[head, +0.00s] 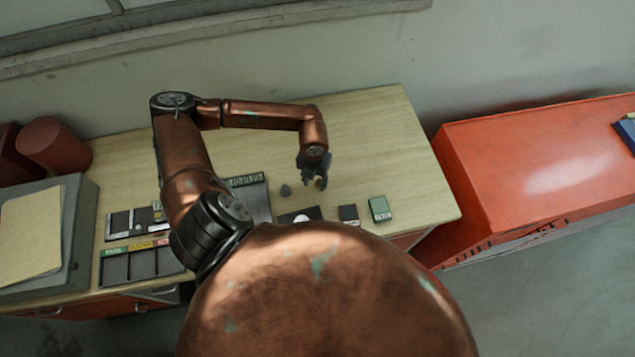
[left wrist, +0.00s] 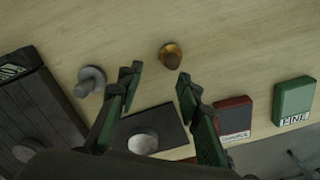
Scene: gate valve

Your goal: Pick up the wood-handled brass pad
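The wood-handled brass pad (left wrist: 171,55) shows in the left wrist view as a small round brown-gold piece on the pale wooden bench, just beyond my fingertips. In the head view only a small tan spot of it (head: 318,184) shows by the fingers. My left gripper (head: 314,183) is low over the bench; its two fingers are apart and empty in the left wrist view (left wrist: 158,82). The pad appears ahead of the gap, toward the right finger, and apart from both fingers. My right gripper is not in view.
A grey knobbed piece (left wrist: 90,80) stands left of the fingers. A dark plate with a pale disc (left wrist: 143,143) lies below the gap. Red (left wrist: 233,116) and green (left wrist: 294,100) labelled blocks sit to the right. Bare bench (head: 370,130) lies behind the gripper.

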